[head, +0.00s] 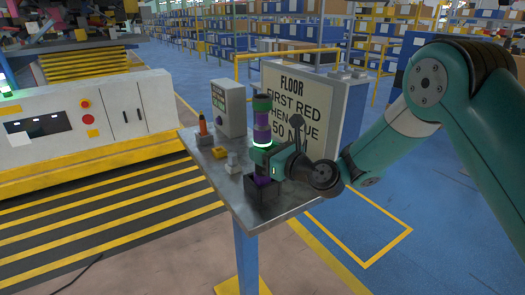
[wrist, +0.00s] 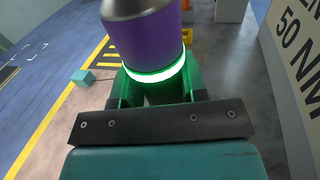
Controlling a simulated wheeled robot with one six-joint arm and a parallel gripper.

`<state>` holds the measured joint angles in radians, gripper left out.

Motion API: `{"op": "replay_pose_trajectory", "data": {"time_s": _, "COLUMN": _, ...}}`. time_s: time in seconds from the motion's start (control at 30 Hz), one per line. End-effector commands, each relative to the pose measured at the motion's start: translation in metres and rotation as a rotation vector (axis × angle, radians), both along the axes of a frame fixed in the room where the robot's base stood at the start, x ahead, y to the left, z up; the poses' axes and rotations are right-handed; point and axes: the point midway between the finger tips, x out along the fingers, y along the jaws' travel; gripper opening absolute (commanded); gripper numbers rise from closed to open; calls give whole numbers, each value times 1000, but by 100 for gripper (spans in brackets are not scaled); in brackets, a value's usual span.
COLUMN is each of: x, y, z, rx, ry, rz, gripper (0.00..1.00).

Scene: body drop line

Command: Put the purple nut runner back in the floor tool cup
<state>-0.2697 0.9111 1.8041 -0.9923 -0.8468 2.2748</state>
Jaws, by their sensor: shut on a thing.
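The purple nut runner (head: 262,126) stands about upright at the table's front part, with a dark and green top and a glowing white ring. My gripper (head: 264,160) is shut on it just below the ring. In the wrist view the purple body (wrist: 152,38) and lit ring (wrist: 155,75) rise between the fingers (wrist: 158,92). A dark open cup (head: 258,200) sits on the table directly below my gripper. Purple shows at the cup's mouth; I cannot tell how deep the runner's lower end sits, as the gripper and cup wall hide it.
The grey metal table (head: 228,184) also bears an orange-tipped tool (head: 203,124), a yellow block (head: 219,152), a small grey block (head: 232,160) and a control box (head: 229,106). A sign board (head: 300,112) reading "FLOOR" stands close behind my gripper.

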Motion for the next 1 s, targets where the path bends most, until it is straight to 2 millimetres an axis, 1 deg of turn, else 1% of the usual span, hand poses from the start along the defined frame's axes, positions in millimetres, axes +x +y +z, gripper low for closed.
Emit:
{"op": "replay_pose_trajectory", "data": {"time_s": 0.87, "x": 0, "y": 0, "z": -14, "rx": 3, "ry": -4, "rz": 0, "gripper": 2}}
{"op": "replay_pose_trajectory", "data": {"time_s": 0.9, "x": 1, "y": 0, "z": -13, "rx": 4, "ry": -5, "rz": 0, "gripper": 47}}
{"op": "replay_pose_trajectory", "data": {"time_s": 0.97, "x": 1, "y": 0, "z": -13, "rx": 3, "ry": -4, "rz": 0, "gripper": 61}}
{"op": "replay_pose_trajectory", "data": {"time_s": 1.0, "x": 0, "y": 0, "z": -14, "rx": 2, "ry": -3, "rz": 0, "gripper": 70}}
